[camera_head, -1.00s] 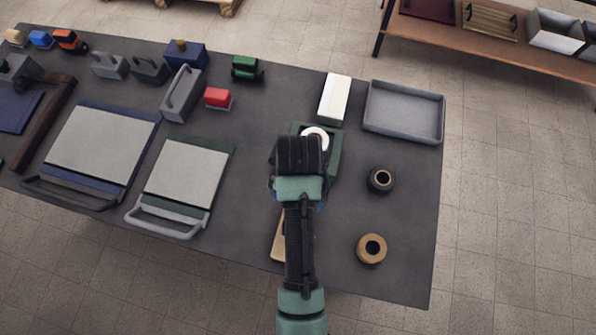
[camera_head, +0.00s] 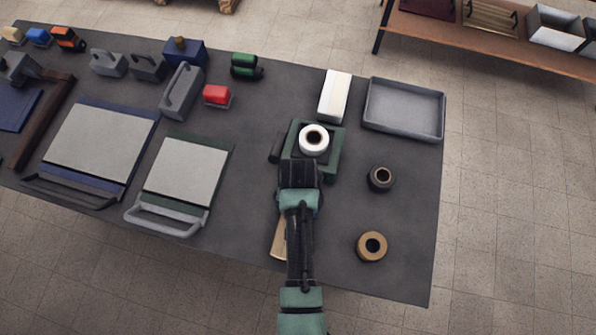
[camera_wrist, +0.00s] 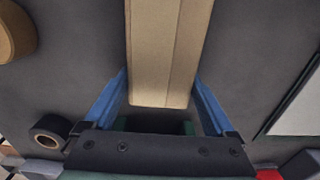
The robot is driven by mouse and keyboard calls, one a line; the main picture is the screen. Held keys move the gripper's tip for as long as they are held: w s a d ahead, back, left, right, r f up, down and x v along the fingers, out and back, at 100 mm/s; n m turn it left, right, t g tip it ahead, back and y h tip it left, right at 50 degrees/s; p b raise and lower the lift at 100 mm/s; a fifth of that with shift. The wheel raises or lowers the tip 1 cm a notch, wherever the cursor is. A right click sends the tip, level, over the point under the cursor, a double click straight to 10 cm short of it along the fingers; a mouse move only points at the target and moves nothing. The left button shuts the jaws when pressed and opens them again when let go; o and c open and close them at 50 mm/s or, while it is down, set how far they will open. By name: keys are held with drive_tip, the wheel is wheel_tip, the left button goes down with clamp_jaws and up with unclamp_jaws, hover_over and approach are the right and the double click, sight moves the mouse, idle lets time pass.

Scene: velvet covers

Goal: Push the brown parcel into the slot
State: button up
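The brown parcel (camera_head: 279,240) is a long tan box. In the head view it lies near the table's front edge, mostly hidden under my arm. In the wrist view the parcel (camera_wrist: 165,45) runs down from the top edge, and its near end lies between my blue fingers. My gripper (camera_wrist: 161,75) is open, with a finger on either side of the parcel and a visible gap at its end. I cannot tell whether either finger touches it. In the head view my gripper (camera_head: 299,178) points down and its fingers are hidden. I cannot make out a slot.
A green holder (camera_head: 331,160) with a white roll (camera_head: 314,139) stands just beyond my gripper. A black roll (camera_head: 381,178) and a tan roll (camera_head: 372,247) are to the right. A white box (camera_head: 335,97) and a grey tray (camera_head: 371,127) are behind. A green-edged board (camera_head: 185,172) lies left.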

drive_tip(key=shift+r, duration=0.1)
drive_tip(key=c, duration=1.2)
drive_tip(key=shift+p, duration=0.3)
drive_tip(key=shift+w, duration=0.15)
drive_tip(key=shift+w+d+b, duration=0.25)
drive_tip(key=shift+w, duration=0.45)
drive_tip(key=shift+w+d+b, duration=0.2)
drive_tip(key=shift+w+d, duration=0.05)
drive_tip(key=shift+w, duration=0.4)
drive_tip(key=shift+w, duration=0.1)
drive_tip(key=shift+w+d+b, duration=0.25)
drive_tip(key=shift+w+b, duration=0.15)
drive_tip(key=shift+w, duration=0.25)
drive_tip(key=shift+w+d+b, duration=0.2)
drive_tip(key=shift+w+b, duration=0.25)
drive_tip(key=shift+w, duration=0.2)
drive_tip(key=shift+w+d+b, duration=0.25)
drive_tip(key=shift+w+b, duration=0.15)
drive_tip(key=shift+w, duration=0.45)
drive_tip(key=shift+w+d, duration=0.1)
drive_tip(key=shift+w, duration=0.05)
